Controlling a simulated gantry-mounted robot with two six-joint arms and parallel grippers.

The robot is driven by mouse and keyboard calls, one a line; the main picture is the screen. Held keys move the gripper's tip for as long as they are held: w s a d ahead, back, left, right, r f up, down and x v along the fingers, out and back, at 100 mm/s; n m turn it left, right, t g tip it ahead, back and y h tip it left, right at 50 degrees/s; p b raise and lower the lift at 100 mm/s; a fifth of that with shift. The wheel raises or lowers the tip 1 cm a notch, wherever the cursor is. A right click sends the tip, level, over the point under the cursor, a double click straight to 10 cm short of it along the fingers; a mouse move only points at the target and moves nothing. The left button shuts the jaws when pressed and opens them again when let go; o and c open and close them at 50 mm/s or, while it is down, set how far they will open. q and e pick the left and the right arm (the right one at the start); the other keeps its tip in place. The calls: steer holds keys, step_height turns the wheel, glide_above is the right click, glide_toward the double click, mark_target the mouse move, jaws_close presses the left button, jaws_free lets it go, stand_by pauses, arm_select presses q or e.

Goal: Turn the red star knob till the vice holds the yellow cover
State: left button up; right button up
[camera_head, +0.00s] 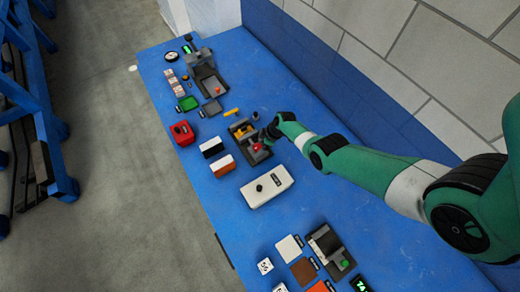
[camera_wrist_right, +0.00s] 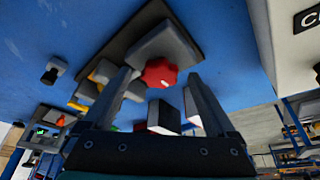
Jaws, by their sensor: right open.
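The vice (camera_head: 236,128) is a dark and grey block on the blue bench. Its red star knob (camera_head: 257,147) faces the near side and shows large in the wrist view (camera_wrist_right: 160,73), in front of a grey block. A yellow part, seemingly the yellow cover (camera_head: 243,131), sits in the vice and is partly hidden behind it in the wrist view (camera_wrist_right: 103,71). I cannot tell whether the jaws touch it. My right gripper (camera_wrist_right: 159,80) is open, its fingers apart on either side of the knob in the picture; contact cannot be told. My left gripper is not in view.
A yellow bar (camera_head: 231,112) lies just behind the vice. A white box (camera_head: 267,187), an orange-sided block (camera_head: 222,166), a dark-and-white block (camera_head: 212,148) and a red box (camera_head: 182,132) stand close by. The bench is clear along its wall side.

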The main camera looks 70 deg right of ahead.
steer(key=shift+w, duration=0.1)
steer(key=c, duration=1.4)
steer(key=shift+o, duration=0.2)
